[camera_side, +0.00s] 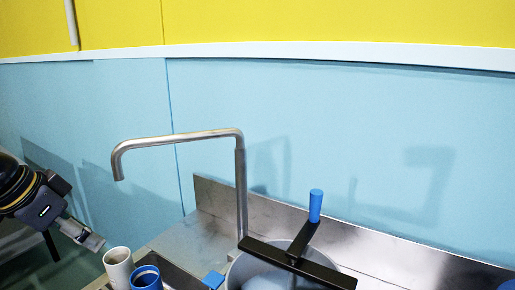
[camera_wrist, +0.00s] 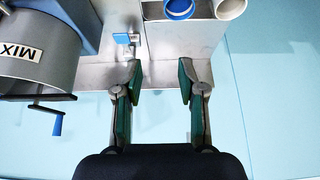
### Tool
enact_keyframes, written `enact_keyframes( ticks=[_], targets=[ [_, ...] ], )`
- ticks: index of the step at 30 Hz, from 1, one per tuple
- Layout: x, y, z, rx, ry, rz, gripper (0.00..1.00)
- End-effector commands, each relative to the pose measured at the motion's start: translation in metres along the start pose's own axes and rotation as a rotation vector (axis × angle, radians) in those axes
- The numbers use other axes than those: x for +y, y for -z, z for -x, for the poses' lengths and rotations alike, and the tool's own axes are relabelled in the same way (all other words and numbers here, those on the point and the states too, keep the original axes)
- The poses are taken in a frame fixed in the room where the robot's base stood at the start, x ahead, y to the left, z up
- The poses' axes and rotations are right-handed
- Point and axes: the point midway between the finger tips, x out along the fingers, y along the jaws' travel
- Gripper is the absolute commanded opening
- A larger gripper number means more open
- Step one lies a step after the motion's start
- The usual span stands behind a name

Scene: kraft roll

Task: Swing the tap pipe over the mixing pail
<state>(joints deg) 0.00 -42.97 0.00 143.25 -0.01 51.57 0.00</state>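The tap pipe (camera_side: 185,138) is a bare metal tube. It rises from the steel counter behind the pail and bends left, with its spout turned down at the far left, away from the pail. I cannot make the pipe out in the wrist view. The mixing pail (camera_side: 250,270) is grey, partly cut off at the bottom of the side view; its MIX label (camera_wrist: 20,52) shows at upper left in the wrist view. My gripper (camera_side: 92,242) is left of and below the spout, apart from it. In the wrist view, my gripper (camera_wrist: 160,80) is open and empty.
A black crossbar (camera_side: 270,255) with a blue crank handle (camera_side: 316,205) sits over the pail. A white tube (camera_side: 118,262) and a blue tube (camera_side: 147,278) stand left of it. A small blue part (camera_side: 214,280) is beside the pail. A metal backsplash (camera_side: 400,255) runs behind.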

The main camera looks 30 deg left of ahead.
Motion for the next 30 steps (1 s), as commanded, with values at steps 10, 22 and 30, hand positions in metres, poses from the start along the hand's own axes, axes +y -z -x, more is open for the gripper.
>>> enact_keyframes(
  ticks=[10,22,30],
  targets=[
    [-0.009,0.015,0.040,-0.055,0.048,0.217,0.09],
    [-0.036,0.165,0.166,-0.090,0.263,0.702,0.00],
    [-0.030,0.249,0.169,-0.087,0.356,0.864,0.00]
  ],
)
